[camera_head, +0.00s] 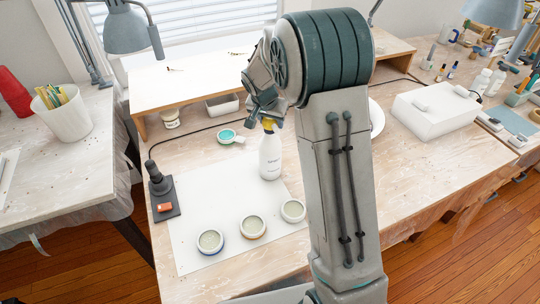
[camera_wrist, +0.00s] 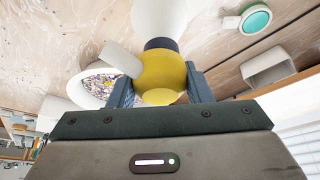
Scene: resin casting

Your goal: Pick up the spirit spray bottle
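The spirit spray bottle (camera_head: 270,157) is white with a yellow head. It stands upright at the back right of the white sheet on the workbench. My gripper (camera_head: 268,122) is at its top, coming from above and behind. In the wrist view the yellow head (camera_wrist: 162,75) sits between my two fingers (camera_wrist: 161,90), which lie close against both sides of it. The fingers are only partly apart and appear shut on the head. The white nozzle points to the left there. The bottle's base looks to rest on the sheet.
Three small round tins (camera_head: 253,227) stand in front of the bottle on the white sheet (camera_head: 200,187). A teal-filled cup (camera_head: 227,136) is behind left. A dark stand tool (camera_head: 161,190) is at the left. A white box (camera_head: 436,110) is at the right.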

